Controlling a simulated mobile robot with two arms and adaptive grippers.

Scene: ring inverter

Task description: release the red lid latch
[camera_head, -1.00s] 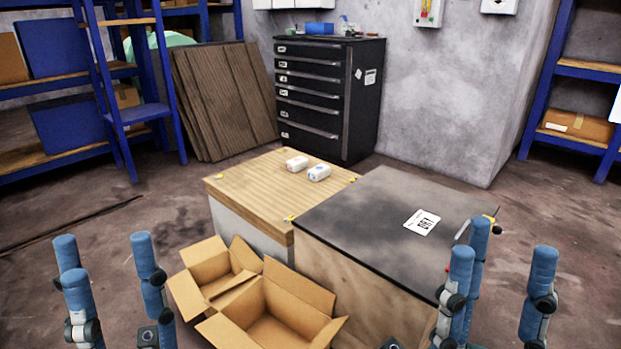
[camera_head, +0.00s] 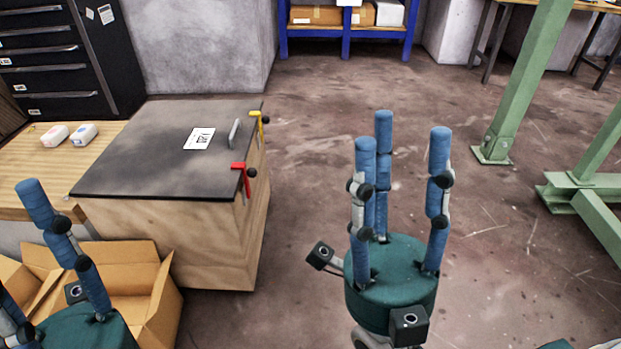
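The red lid latch (camera_head: 241,176) is on the right edge of a wooden crate, near its front corner. The crate has a dark lid (camera_head: 150,165), which lies flat and looks closed. A yellow latch (camera_head: 259,122) sits farther back on the same edge, and a grey handle (camera_head: 234,133) stands on the lid near it. My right gripper (camera_head: 398,150) is open and empty, fingers pointing up, to the right of the crate and apart from it. My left gripper (camera_head: 40,235) is partly in view at the lower left, its fingers spread and nothing seen between them.
Open cardboard boxes (camera_head: 120,270) stand in front of the crate at the left. A wooden-topped box (camera_head: 25,165) with two small white items adjoins the crate. Green steel posts (camera_head: 520,100) stand at the right.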

